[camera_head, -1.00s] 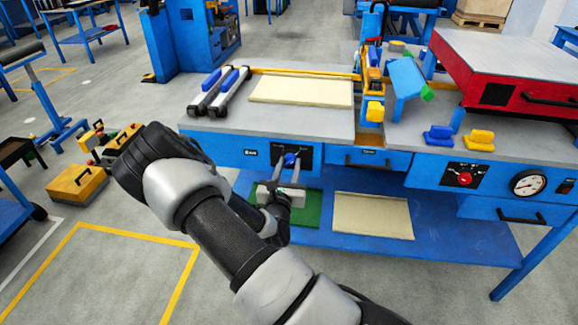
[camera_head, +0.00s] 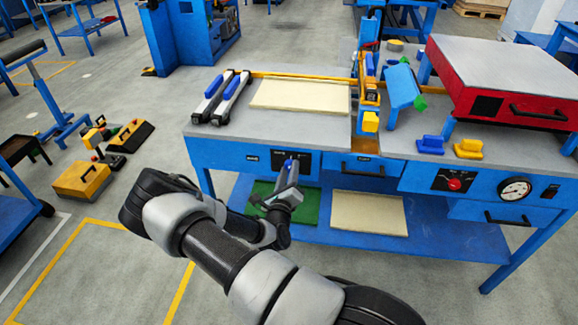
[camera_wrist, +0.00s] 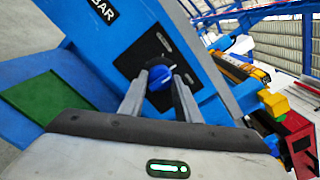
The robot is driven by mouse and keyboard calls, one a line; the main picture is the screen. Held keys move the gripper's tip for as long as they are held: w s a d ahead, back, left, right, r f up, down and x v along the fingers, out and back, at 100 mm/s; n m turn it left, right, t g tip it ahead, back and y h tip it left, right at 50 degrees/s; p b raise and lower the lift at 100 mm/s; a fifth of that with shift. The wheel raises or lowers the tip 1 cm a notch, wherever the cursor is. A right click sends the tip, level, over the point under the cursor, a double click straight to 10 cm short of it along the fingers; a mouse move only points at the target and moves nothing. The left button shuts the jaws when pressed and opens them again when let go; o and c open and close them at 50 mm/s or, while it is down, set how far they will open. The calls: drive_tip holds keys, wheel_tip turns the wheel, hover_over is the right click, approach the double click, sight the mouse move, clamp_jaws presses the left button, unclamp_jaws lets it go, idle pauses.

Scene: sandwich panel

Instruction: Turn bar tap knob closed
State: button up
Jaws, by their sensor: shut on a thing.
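The bar tap knob (camera_wrist: 161,78) is blue and sits on a black panel (camera_wrist: 150,55) beside the white "BAR" label on the blue bench front. In the head view the knob (camera_head: 290,165) shows just at the fingertips. My gripper (camera_wrist: 160,98) has its two grey fingers on either side of the knob, shut on it. In the head view my gripper (camera_head: 288,178) reaches up to the panel from below. The wrist view is tilted, with the bench front slanting across it. The knob's lower part is partly hidden by the fingers.
A red knob (camera_head: 454,184) and a round gauge (camera_head: 515,189) sit on the bench front at right. A lower shelf (camera_head: 300,230) holds a green mat (camera_head: 262,208) and a beige panel (camera_head: 369,213). Yellow boxes (camera_head: 82,182) lie on the floor at left.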

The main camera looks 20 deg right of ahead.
drive_tip(key=shift+n+p, duration=1.8)
drive_tip(key=shift+n, duration=2.8)
drive_tip(key=o, duration=1.1)
drive_tip(key=shift+c, duration=0.2)
drive_tip(key=p+v, duration=0.1)
drive_tip(key=v, duration=1.6)
drive_tip(key=shift+s, duration=0.2)
drive_tip(key=shift+a+r, duration=0.1)
drive_tip(key=shift+a, duration=0.05)
